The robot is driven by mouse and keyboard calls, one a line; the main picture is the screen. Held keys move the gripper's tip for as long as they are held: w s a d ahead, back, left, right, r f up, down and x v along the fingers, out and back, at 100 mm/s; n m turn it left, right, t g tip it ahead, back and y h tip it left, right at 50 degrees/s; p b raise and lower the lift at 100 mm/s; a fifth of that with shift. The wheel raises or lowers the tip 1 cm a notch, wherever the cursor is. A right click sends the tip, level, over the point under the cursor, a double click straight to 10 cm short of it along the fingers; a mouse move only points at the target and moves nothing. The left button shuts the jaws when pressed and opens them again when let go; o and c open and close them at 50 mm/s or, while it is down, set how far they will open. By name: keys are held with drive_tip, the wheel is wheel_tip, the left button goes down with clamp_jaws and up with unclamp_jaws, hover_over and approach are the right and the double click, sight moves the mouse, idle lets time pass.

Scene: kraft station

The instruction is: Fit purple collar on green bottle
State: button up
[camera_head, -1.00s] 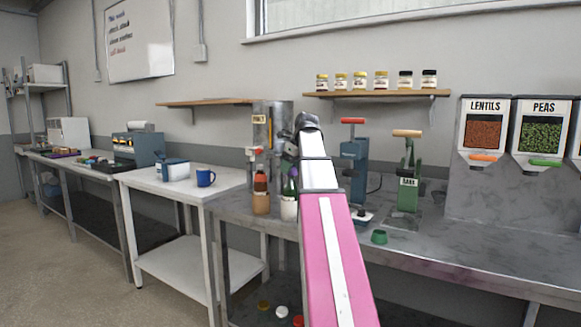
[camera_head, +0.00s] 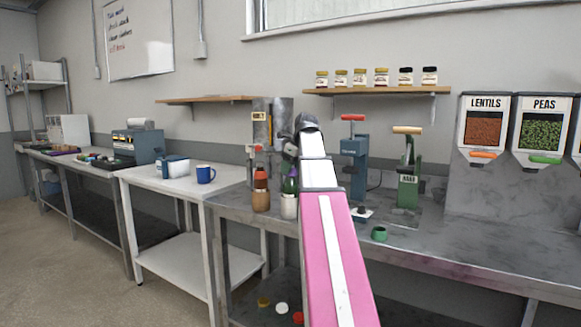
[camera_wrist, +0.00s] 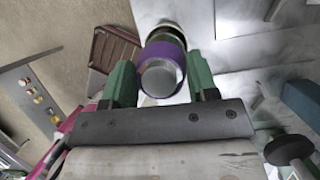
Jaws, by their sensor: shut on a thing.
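The purple collar (camera_wrist: 165,50) sits between the green fingers of my gripper (camera_wrist: 161,82) in the wrist view, and they are shut on it. It surrounds a round grey end, with the bottle's body partly visible beyond. In the head view the green bottle (camera_head: 289,206) stands upright at the bench's left end, with a pale lower part and a dark green neck. My gripper (camera_head: 292,160) is at its top, partly hidden by my arm. How far down the collar is seated cannot be told.
A brown bottle with a red top (camera_head: 261,198) stands close left of the green bottle. A blue press (camera_head: 354,160) and a green press (camera_head: 408,180) stand to the right. A small green ring (camera_head: 379,233) lies on the bench (camera_head: 470,255), whose right front is clear.

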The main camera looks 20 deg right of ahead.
idle(0.3)
drive_tip(key=o, duration=1.3)
drive_tip(key=shift+r, duration=1.5)
drive_tip(key=shift+r, duration=3)
